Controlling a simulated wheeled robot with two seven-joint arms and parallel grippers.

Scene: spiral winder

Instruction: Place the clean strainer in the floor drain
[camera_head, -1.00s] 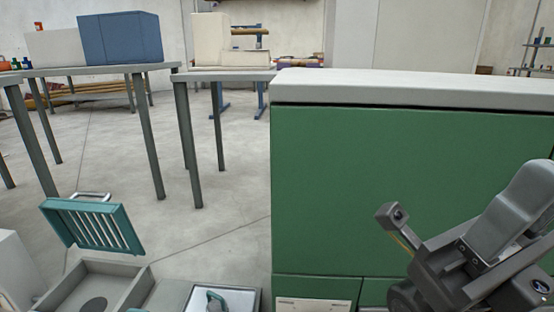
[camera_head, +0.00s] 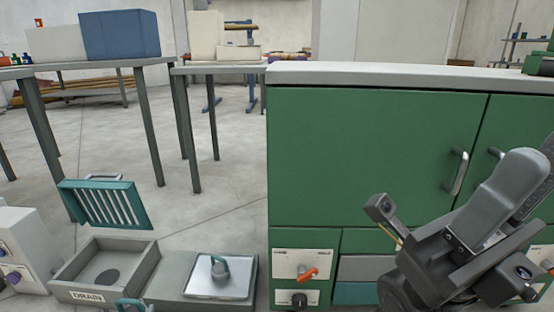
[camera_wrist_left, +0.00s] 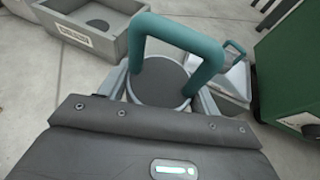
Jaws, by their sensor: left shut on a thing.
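My left gripper (camera_wrist_left: 162,104) is shut on a strainer (camera_wrist_left: 160,82), a grey disc with a teal loop handle, seen in the left wrist view. In the head view only its teal handle (camera_head: 130,304) shows at the bottom edge, in front of the drain. The floor drain (camera_head: 140,258) is a grey box labelled DRAIN, with a dark round opening inside. Its teal slatted grate (camera_head: 105,203) is raised at the back. A second teal-handled piece (camera_head: 219,271) stands on a silver tray. My right gripper (camera_head: 425,250) is at right; its jaws are unclear.
The silver tray (camera_head: 205,290) lies on a grey stand right of the drain. A green cabinet (camera_head: 365,160) with an orange knob (camera_head: 308,273) fills the right. A white box with knobs (camera_head: 22,250) stands left of the drain. Tables stand behind on open floor.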

